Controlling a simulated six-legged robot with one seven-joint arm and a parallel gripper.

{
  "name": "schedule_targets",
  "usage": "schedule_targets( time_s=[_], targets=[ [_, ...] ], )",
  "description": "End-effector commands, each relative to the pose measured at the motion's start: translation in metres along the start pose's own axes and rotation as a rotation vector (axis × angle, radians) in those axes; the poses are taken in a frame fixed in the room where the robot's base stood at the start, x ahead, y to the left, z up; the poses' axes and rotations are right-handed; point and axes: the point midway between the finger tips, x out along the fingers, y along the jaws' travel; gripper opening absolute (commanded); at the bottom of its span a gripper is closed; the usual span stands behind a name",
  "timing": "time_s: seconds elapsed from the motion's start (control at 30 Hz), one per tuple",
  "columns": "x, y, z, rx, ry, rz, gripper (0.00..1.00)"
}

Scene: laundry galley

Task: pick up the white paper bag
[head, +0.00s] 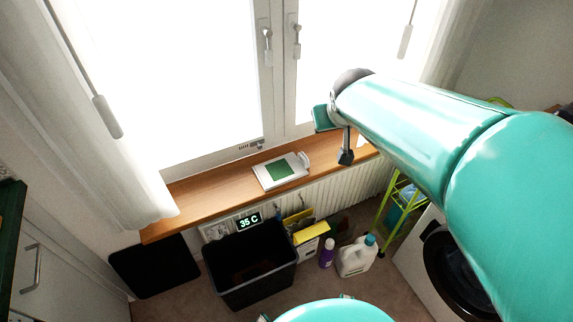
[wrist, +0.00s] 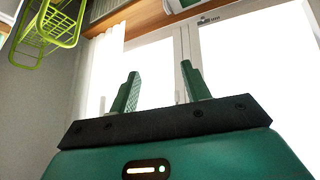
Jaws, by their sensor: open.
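I cannot make out a white paper bag in either view. My gripper (wrist: 160,72) is open in the wrist view, with two green fingers apart and nothing between them. The window and its frame show beyond the fingers. In the head view my teal arm reaches in from the right toward the window, and its far end is above the wooden sill (head: 205,194). Most of the gripper is hidden by the arm there.
A white item with a green panel (head: 279,170) lies on the sill. A green rack (wrist: 48,28) shows in the wrist view.

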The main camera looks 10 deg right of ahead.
Motion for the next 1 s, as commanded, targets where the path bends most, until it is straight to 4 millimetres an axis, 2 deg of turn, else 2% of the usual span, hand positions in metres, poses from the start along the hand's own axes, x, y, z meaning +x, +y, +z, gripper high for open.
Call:
schedule_targets(
  time_s=[0.03, 0.2, 0.33, 0.5, 0.63, 0.77, 1.0],
  targets=[
    [0.02, 0.005, -0.01, -0.008, 0.008, 0.009, 0.47],
    [0.083, 0.018, -0.044, -0.038, 0.075, 0.025, 0.47],
    [0.134, 0.026, -0.063, -0.064, 0.126, 0.024, 0.47],
    [0.204, 0.034, -0.075, -0.094, 0.19, 0.005, 0.47],
    [0.259, 0.037, -0.074, -0.114, 0.24, -0.022, 0.47],
    [0.313, 0.038, -0.065, -0.126, 0.288, -0.059, 0.47],
    [0.407, 0.032, -0.027, -0.135, 0.381, -0.151, 0.47]
  ],
)
